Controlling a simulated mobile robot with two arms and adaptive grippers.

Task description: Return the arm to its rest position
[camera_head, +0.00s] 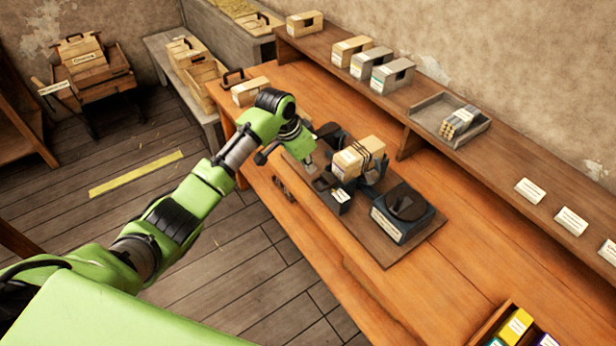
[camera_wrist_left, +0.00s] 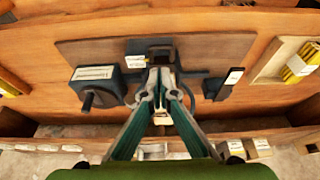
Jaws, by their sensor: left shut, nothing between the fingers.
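My green left arm (camera_head: 200,190) reaches from the lower left over the orange workbench. My left gripper (camera_head: 309,164) points down above the near side of a dark wooden board (camera_head: 385,245), close to a tied cardboard box (camera_head: 358,157) on a dark device. In the left wrist view the two fingers of the gripper (camera_wrist_left: 160,82) meet at their tips with nothing between them. I cannot tell whether the tips touch anything below. A dark unit with a round black wheel (camera_head: 406,204) sits on the board; the wheel also shows in the wrist view (camera_wrist_left: 100,98). My right gripper is not in view.
A small dark box (camera_head: 336,194) stands just by the gripper. A back shelf (camera_head: 420,118) holds several cartons and a tray of rods (camera_head: 462,122). A crate of coloured packets (camera_head: 512,328) is at the lower right.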

